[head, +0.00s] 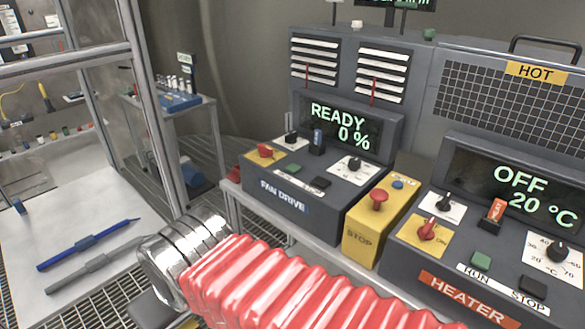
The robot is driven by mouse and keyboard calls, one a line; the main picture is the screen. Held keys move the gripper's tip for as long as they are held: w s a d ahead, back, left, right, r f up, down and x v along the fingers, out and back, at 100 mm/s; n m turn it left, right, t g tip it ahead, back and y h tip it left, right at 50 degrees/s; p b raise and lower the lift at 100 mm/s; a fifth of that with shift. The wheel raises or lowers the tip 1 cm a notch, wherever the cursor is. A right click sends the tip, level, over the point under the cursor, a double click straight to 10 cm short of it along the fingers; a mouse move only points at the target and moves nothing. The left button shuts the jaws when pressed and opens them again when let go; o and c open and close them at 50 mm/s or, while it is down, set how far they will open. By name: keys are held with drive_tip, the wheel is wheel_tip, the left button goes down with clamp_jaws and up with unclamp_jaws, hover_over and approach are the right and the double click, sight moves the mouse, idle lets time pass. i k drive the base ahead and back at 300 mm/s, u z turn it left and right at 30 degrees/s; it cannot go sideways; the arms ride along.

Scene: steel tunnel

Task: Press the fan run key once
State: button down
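The fan drive panel (315,189) is a dark grey box labelled FAN DRIVE, right of the picture's middle in the head view. Its display (340,125) reads READY and 0 %. On its sloped front are a small green key (289,168) and, to the right of it, a black key (320,183). Any lettering on these two keys is too small to read. On the heater, a green key like it is marked RUN. A red switch on a yellow plate (265,151), a blue lever (317,141) and a white dial (354,166) are around the keys. My gripper is not in view.
A yellow stop box (362,235) with a red button (379,198) stands between the fan drive and the heater (462,285), which reads OFF, 20 °C. A red ribbed sleeve with metal bands crosses the foreground. A metal frame (150,95) and pale table (60,215) stand left.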

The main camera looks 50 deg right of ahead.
sight(292, 168)
drive_tip(key=i, duration=1)
